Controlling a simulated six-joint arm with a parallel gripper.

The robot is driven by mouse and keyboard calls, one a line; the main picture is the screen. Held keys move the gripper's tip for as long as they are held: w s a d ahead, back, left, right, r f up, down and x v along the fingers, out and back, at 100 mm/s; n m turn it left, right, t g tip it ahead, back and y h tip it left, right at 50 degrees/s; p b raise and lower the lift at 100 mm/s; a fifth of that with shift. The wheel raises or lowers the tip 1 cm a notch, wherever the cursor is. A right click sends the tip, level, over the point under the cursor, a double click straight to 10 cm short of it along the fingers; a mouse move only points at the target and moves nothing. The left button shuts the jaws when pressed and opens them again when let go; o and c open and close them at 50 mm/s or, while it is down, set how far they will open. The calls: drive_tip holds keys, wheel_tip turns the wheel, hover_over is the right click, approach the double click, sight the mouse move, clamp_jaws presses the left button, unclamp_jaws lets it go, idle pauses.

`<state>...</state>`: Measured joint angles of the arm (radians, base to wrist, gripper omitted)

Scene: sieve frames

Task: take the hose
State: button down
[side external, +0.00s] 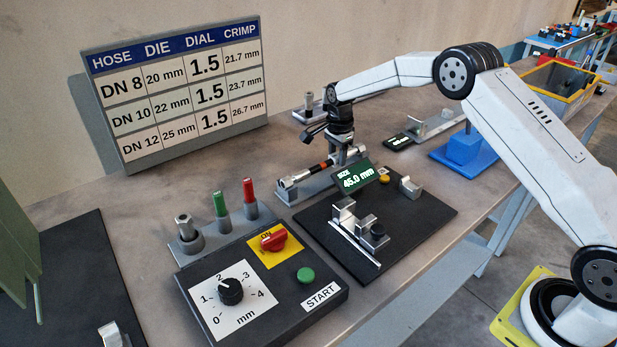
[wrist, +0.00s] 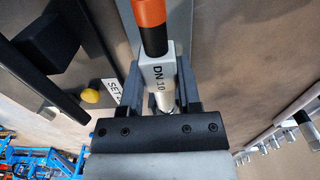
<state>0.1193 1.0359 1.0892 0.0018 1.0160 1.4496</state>
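The hose (side external: 310,171) is a short dark piece with an orange band and silver end fittings. In the side view it lies roughly level over a grey holder, its left fitting in the clear. In the wrist view its orange band (wrist: 149,12) is at the top, above a black stretch and a silver sleeve marked DN 10. My gripper (side external: 342,158) points down at the hose's right end. In the wrist view my gripper's two fingers (wrist: 161,95) stand either side of the sleeve. I cannot tell whether they press on it.
A black plate (side external: 425,208) with metal blocks and a display reading 45.0 mm (side external: 357,178) is close by. A dial panel (side external: 320,272) stands in front, with red and green pegs behind it. A blue stand (side external: 465,150) is to the right. A size chart (side external: 180,88) stands at the back.

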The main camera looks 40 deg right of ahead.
sight(337, 154)
drive_tip(key=shift+r, duration=0.2)
idle(0.3)
drive_tip(key=shift+r, duration=1.55)
drive_tip(key=s+a+r, duration=0.1)
drive_tip(key=s+r, duration=0.8)
drive_tip(key=s, duration=0.5)
drive_tip(key=shift+a+r, duration=0.15)
drive_tip(key=shift+r, duration=0.1)
